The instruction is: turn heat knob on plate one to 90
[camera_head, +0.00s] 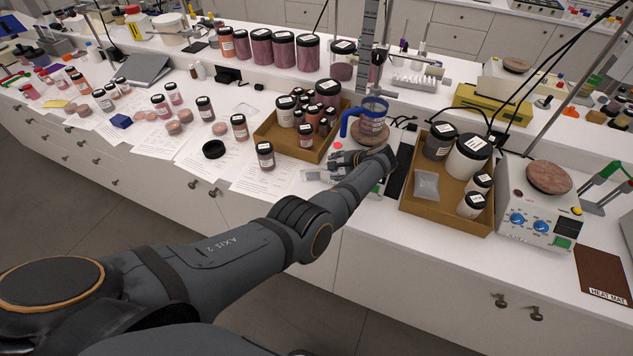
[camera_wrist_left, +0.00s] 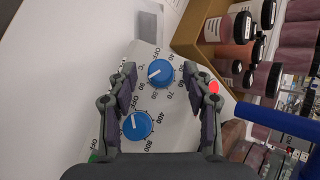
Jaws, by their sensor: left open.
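The left hot plate, its round brown top (camera_head: 358,132) under a glass jug with a blue handle (camera_head: 371,115), stands behind my left gripper (camera_head: 345,160) in the head view. The arm and gripper hide its knobs there. In the left wrist view the blue heat knob (camera_wrist_left: 161,73), with a °C scale, lies between the open fingers of my left gripper (camera_wrist_left: 158,76). One finger is on each side, with visible gaps. Its white mark points left, near the 90 and °C labels; the exact setting is hard to read. A second blue knob (camera_wrist_left: 136,125), marked 400 and 800, sits below.
A red button (camera_wrist_left: 213,87) is close beside the right finger. Cardboard trays of jars stand left (camera_head: 265,128) and right (camera_head: 412,201) of the plate. Another hot plate (camera_head: 532,205) and a brown heat mat (camera_head: 602,272) are farther right.

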